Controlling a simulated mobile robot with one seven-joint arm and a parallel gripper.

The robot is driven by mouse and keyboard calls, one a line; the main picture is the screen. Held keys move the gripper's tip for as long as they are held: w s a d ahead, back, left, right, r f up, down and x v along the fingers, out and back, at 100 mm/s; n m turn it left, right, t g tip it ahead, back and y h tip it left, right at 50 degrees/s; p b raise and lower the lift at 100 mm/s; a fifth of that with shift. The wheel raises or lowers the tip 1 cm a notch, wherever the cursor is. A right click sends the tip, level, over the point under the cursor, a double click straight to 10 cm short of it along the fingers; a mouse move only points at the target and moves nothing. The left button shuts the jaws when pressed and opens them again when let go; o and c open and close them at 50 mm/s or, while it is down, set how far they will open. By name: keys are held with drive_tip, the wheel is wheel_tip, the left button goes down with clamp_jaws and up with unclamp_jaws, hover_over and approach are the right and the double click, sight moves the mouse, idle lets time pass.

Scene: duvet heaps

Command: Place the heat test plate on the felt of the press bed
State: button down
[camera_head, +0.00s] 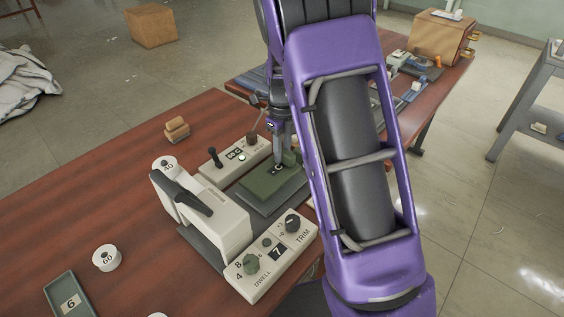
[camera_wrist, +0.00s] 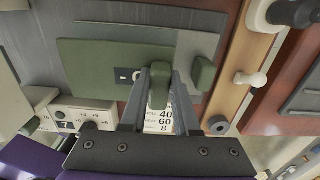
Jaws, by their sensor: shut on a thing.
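The heat test plate (camera_head: 268,185) is a flat green slab with a small letter C tag. In the wrist view the green plate (camera_wrist: 95,65) lies over a greyer flat sheet of the press bed (camera_wrist: 203,45). In the head view the dark grey press bed (camera_head: 248,207) shows under and around the plate. I cannot tell whether the plate touches the felt or hangs just above it. My gripper (camera_head: 283,152) is above the plate, partly hidden by my arm. In the wrist view my gripper (camera_wrist: 160,90) is shut on the plate's green upright grip.
The cream press arm with black lever (camera_head: 205,210) stands left of the bed. A DWELL and TRIM control box (camera_head: 270,257) is in front, another box with a black lever (camera_head: 232,158) behind. A white spool marked 60 (camera_head: 106,257) and green tray marked 6 (camera_head: 70,300) lie left.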

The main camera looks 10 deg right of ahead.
drive_tip(key=shift+f, duration=1.6)
drive_tip(key=shift+f, duration=0.1)
drive_tip(key=c, duration=0.7)
unclamp_jaws()
drive_tip(key=shift+f, duration=0.1)
drive_tip(key=shift+o, duration=0.2)
wheel_tip(320, 180, up, 12)
drive_tip(key=shift+r+p, duration=0.2)
drive_tip(key=shift+p, duration=0.7)
